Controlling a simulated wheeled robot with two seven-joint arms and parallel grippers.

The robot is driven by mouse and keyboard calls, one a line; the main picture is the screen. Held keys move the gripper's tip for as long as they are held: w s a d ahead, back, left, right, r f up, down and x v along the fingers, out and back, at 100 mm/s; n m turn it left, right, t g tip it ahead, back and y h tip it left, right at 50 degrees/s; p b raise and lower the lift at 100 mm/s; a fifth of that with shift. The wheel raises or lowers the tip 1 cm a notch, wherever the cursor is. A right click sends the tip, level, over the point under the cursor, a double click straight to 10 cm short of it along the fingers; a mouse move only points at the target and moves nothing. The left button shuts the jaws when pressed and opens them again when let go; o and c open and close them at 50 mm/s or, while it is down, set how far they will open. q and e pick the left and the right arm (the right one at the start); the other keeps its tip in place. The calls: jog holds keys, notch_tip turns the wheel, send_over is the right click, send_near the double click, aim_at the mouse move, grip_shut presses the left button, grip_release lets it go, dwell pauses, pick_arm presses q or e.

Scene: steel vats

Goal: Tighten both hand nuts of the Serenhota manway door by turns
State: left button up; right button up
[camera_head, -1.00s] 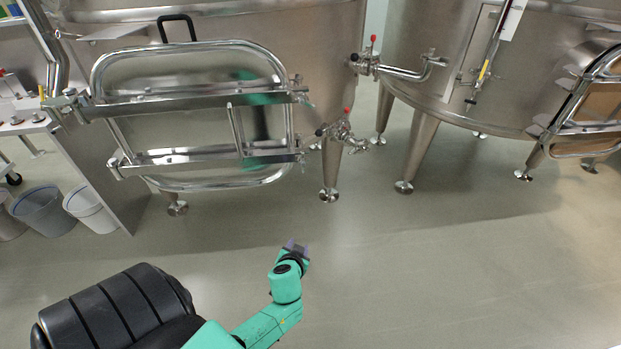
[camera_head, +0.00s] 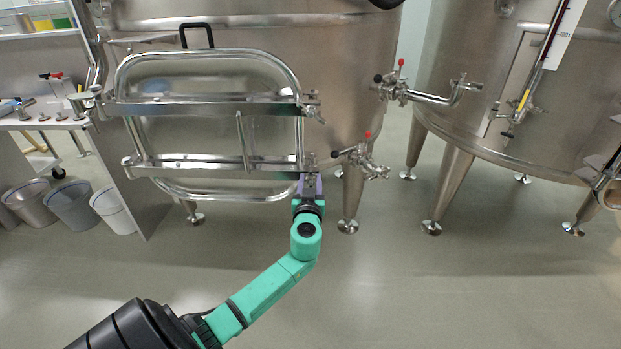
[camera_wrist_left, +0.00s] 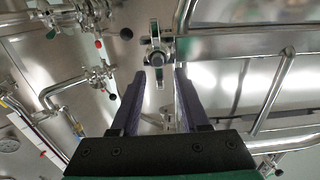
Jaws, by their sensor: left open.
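The steel manway door (camera_head: 215,140) is on the front of the left vat, with two crossbars over its framed panel. The upper hand nut (camera_head: 313,107) is at the right end of the upper crossbar. The lower hand nut (camera_head: 311,160) is at the right end of the lower crossbar, partly hidden by my gripper. My left gripper (camera_head: 309,180) is open just below the lower nut, pointing up at it. In the left wrist view a winged nut (camera_wrist_left: 156,57) is just beyond and between the open purple fingers (camera_wrist_left: 160,80); contact cannot be told. My right gripper is not in view.
Red-handled valves, one upper (camera_head: 400,92) and one lower (camera_head: 362,157), stick out right of the door, the lower close to my gripper. Vat legs (camera_head: 352,200) stand below. A bench with bins (camera_head: 70,205) is at the left. The floor in front is clear.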

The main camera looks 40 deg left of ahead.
pick_arm(q)
jog(key=shift+w+a, duration=0.3)
jog(key=shift+w, duration=0.15)
grip_shut()
